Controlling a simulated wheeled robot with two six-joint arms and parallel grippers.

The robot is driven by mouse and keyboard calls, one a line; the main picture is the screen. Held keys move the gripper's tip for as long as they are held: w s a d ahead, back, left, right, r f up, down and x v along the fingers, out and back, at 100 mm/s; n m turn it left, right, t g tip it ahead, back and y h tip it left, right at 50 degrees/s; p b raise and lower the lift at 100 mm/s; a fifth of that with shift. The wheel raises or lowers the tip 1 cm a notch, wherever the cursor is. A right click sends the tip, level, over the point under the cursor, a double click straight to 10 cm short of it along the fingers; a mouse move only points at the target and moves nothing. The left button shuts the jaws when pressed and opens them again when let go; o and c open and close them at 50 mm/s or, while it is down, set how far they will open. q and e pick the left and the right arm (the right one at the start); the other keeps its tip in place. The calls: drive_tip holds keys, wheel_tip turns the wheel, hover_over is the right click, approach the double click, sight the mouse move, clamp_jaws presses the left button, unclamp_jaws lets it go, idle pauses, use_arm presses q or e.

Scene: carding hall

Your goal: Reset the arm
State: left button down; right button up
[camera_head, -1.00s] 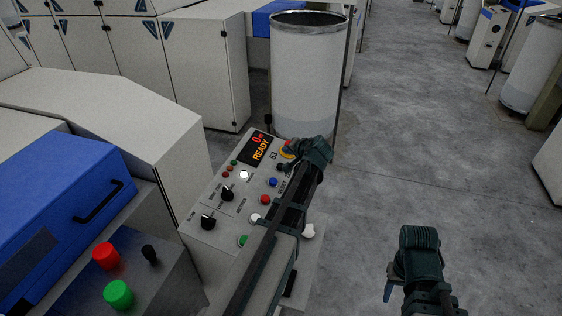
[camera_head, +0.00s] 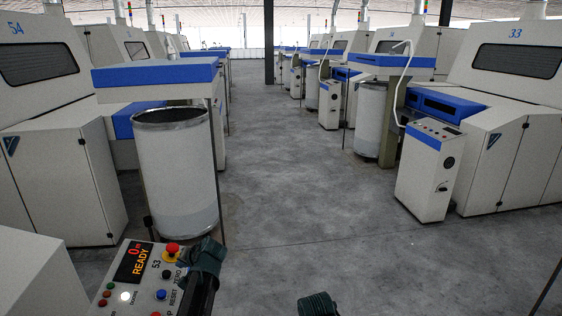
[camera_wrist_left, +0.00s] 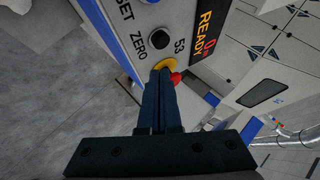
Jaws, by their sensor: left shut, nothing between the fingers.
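The control panel (camera_head: 119,293) of machine 53 stands at the lower left of the head view, its display (camera_head: 134,262) reading "0" and "READY". A red mushroom button on a yellow collar (camera_head: 172,250) sits at its far edge; it also shows in the left wrist view (camera_wrist_left: 175,77). My left gripper (camera_head: 205,258) is over the panel's right side, beside that button. In the wrist view its fingers (camera_wrist_left: 161,72) are shut and empty, their tips overlapping the yellow collar; contact cannot be told. Only the top of my right gripper (camera_head: 318,304) shows; its fingers are hidden.
A tall white can (camera_head: 176,172) stands just behind the panel. Carding machines line both sides, with a white control cabinet (camera_head: 430,172) and another can (camera_head: 373,120) at the right. The grey floor aisle (camera_head: 290,190) between them is clear.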

use_arm(q)
drive_tip(key=s+d+f+m+g+h, duration=0.1)
drive_tip(key=s+d+f+g+h, duration=0.1)
drive_tip(key=s+d, duration=1)
drive_tip(key=s+d+f+m+g+h, duration=0.2)
drive_tip(key=s+d+f+h, duration=0.3)
drive_tip(key=s+d, duration=0.8)
drive_tip(key=d+g, duration=0.1)
drive_tip(key=d, duration=0.5)
drive_tip(key=shift+f+g, duration=0.3)
